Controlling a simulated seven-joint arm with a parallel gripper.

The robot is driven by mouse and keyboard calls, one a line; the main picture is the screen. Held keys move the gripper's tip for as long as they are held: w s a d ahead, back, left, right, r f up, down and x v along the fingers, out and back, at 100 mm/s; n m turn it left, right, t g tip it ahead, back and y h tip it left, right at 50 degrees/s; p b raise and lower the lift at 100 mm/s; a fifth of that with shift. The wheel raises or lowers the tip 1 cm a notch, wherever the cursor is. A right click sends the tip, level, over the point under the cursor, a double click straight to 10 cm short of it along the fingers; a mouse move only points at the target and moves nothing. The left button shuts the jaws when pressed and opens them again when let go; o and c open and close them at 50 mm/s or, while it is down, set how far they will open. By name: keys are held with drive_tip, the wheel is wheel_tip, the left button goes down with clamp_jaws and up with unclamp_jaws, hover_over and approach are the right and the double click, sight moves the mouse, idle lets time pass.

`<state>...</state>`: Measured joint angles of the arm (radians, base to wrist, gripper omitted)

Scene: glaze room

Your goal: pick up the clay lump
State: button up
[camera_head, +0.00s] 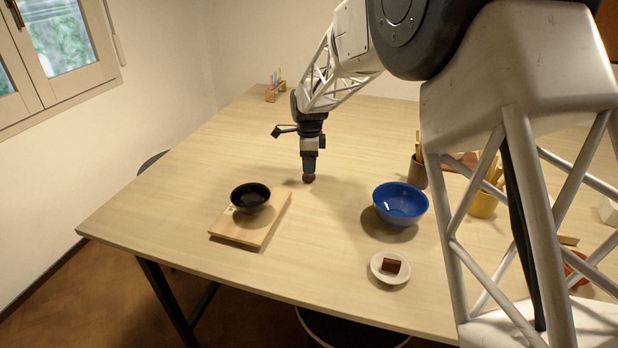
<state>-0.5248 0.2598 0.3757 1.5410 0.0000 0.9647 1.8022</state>
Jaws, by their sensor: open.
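A black bowl (250,197) stands on a wooden board (233,231) to the left. A blue bowl (400,203) is to the right. A dark brown block (391,265) lies on a white dish (377,275) in front. Cups (417,173) stand farther right.

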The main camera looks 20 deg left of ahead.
drive_tip(key=shift+f, duration=2.6)
drive_tip(key=c, duration=1)
drive_tip(key=shift+r, duration=0.7)
wheel_tip(320, 180, up, 2)
drive_tip(key=shift+r, duration=0.1)
drive_tip(key=s+d, duration=0.2)
drive_tip(key=s, duration=0.2)
drive_tip(key=s+d+r, duration=0.1)
drive_tip(key=s+d, duration=0.2)
drive_tip(key=s, duration=0.2)
drive_tip(key=s+d, duration=0.3)
drive_tip(key=s, duration=0.2)
drive_tip(key=shift+r, duration=0.2)
